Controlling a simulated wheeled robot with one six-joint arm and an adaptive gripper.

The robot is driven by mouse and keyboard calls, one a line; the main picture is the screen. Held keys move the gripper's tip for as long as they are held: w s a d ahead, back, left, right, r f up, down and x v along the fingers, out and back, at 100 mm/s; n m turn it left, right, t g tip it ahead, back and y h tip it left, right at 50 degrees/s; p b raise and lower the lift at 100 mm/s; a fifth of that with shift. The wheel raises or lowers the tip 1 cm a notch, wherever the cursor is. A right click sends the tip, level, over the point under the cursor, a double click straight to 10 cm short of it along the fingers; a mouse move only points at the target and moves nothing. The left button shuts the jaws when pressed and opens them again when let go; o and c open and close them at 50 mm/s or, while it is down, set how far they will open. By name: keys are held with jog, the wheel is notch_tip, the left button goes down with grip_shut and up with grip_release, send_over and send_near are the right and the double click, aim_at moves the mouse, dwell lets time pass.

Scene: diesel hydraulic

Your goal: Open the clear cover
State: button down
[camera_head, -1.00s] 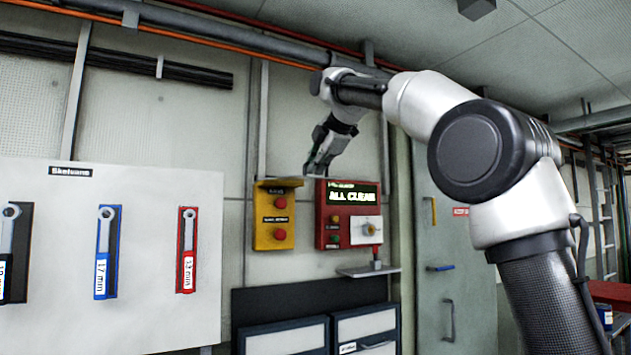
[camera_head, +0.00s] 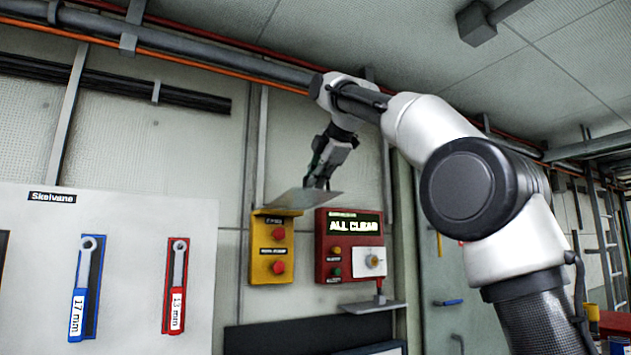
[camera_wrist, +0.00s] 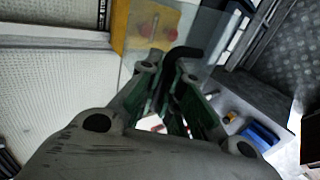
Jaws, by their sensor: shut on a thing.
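The clear cover (camera_head: 290,200) is a thin see-through sheet at the top of the yellow box (camera_head: 270,268). It sticks out from the wall above the box, and the box's front with its two red buttons is uncovered in the head view. In the wrist view the cover (camera_wrist: 206,28) shows as a faint pane, with part of the yellow box (camera_wrist: 128,27) behind it. My gripper (camera_head: 318,184) is at the cover's outer part. In the wrist view my gripper (camera_wrist: 170,88) is shut on the cover's black handle (camera_wrist: 184,52); the exact contact is partly hidden by the fingers.
A red panel (camera_head: 323,255) reading "ALL CLEAR" is right of the yellow box, with a small shelf (camera_head: 372,306) below it. A tool board with a blue wrench holder (camera_head: 80,318) and a red one (camera_head: 170,310) is at the left. Pipes (camera_head: 215,62) run above.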

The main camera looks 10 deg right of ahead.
jog(key=c, duration=1.6)
grip_release()
jog(key=shift+o, duration=0.2)
jog(key=shift+s+r, duration=0.1)
jog(key=shift+s, duration=0.05)
jog(key=v, duration=1.1)
jog(key=shift+s+d+r, duration=0.15)
jog(key=shift+s+d, duration=0.05)
jog(key=shift+s, duration=0.15)
